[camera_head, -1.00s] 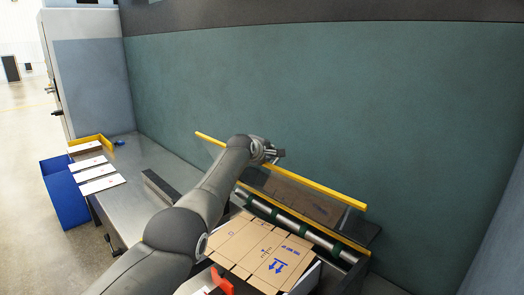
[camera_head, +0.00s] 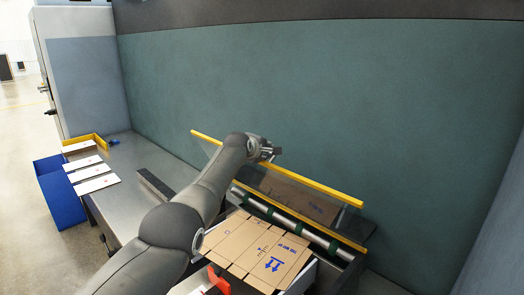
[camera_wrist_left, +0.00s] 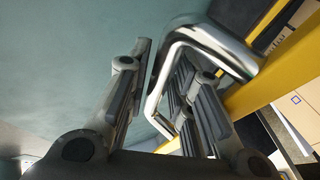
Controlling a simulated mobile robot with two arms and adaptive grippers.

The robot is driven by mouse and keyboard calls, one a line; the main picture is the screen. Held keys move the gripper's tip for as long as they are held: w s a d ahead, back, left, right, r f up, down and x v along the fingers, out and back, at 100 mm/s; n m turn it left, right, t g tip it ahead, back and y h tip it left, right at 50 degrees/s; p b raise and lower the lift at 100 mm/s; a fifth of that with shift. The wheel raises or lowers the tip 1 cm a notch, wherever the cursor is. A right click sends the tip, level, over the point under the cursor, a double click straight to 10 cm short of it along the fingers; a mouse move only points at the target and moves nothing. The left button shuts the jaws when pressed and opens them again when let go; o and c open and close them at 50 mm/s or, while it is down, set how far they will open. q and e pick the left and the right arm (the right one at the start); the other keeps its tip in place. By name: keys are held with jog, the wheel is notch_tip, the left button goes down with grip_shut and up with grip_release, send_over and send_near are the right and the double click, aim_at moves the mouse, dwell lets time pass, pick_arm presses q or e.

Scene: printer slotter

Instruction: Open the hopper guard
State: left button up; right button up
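The hopper guard is a yellow bar (camera_head: 290,175) above a clear panel, tilted over the hopper. A bent metal handle (camera_wrist_left: 155,95) is fixed to its yellow bar in the left wrist view. My left gripper (camera_head: 268,150) is at the guard, just above the middle of its yellow bar. Part of the handle is hidden by the right-hand finger. My right gripper is not in view.
Printed cardboard blanks (camera_head: 258,250) lie on the feed below the rollers (camera_head: 290,223). A red part (camera_head: 219,281) stands at its front. White sheets (camera_head: 90,175) and a blue bin (camera_head: 60,192) are at the left. A large green wall (camera_head: 330,100) stands behind.

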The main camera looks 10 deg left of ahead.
pick_arm(q)
jog(key=shift+s+r, duration=0.2)
jog(key=shift+s, duration=0.1)
jog(key=v, duration=0.6)
jog(key=shift+s, duration=0.35)
dwell(0.6)
